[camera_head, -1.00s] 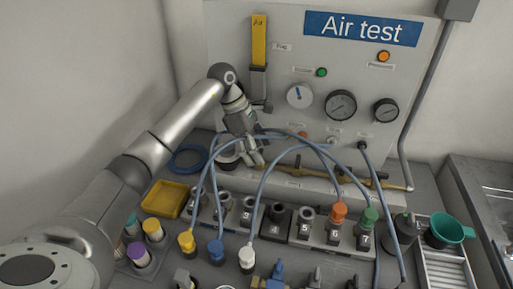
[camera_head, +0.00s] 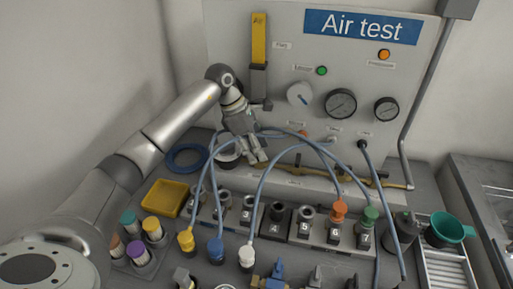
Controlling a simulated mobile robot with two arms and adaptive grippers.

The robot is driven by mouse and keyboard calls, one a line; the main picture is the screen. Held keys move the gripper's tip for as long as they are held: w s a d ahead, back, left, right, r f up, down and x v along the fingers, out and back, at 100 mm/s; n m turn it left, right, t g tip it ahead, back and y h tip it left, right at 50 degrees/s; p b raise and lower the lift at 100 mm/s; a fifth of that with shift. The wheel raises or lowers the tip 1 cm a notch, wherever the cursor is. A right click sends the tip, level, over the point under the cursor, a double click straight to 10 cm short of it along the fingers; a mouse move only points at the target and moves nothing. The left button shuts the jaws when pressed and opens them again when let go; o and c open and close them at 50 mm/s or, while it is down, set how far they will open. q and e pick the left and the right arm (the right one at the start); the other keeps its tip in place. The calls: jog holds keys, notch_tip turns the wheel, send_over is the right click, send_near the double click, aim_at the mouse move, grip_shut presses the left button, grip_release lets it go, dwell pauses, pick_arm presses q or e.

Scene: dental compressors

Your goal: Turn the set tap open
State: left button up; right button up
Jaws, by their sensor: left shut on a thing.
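My left gripper (camera_head: 257,161) reaches down in front of the panel, at the left part of the brass pipe (camera_head: 320,175). It is shut on a small tap (camera_head: 263,169) there, mostly hidden by the fingers. A small dark upright handle (camera_head: 298,160) stands on the pipe further right, clear of the gripper. My right gripper is not in view.
The grey panel (camera_head: 225,60) carries a white dial (camera_head: 300,94) and two gauges (camera_head: 341,103). Blue hoses arch close around my left gripper to the numbered sockets (camera_head: 276,212). A yellow tray (camera_head: 163,197) and a green funnel (camera_head: 448,228) stand either side.

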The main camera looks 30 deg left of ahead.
pick_arm(q)
jog(key=n+t+y, duration=0.1)
jog(key=n, duration=0.3)
jog(key=shift+s+b, duration=0.15)
jog(key=shift+b, duration=0.15)
jog(key=n+t+y, duration=0.1)
jog(key=n, duration=0.3)
jog(key=shift+d+b, duration=0.2)
jog(key=shift+b, duration=0.15)
jog(key=n, duration=0.1)
jog(key=n+y+b, duration=0.1)
jog(key=n, duration=0.1)
jog(key=n+y, duration=0.1)
jog(key=n, duration=0.1)
jog(key=shift+d+t, duration=0.25)
jog(key=shift+t, duration=0.15)
jog(key=shift+n+y+b, duration=0.5)
jog(key=shift+n+b, duration=0.1)
jog(key=shift+n, duration=1.1)
jog(key=o, duration=1)
jog(key=shift+s, duration=0.1)
jog(key=v, duration=1.2)
jog(key=shift+d+r, duration=0.1)
jog(key=shift+d, duration=0.05)
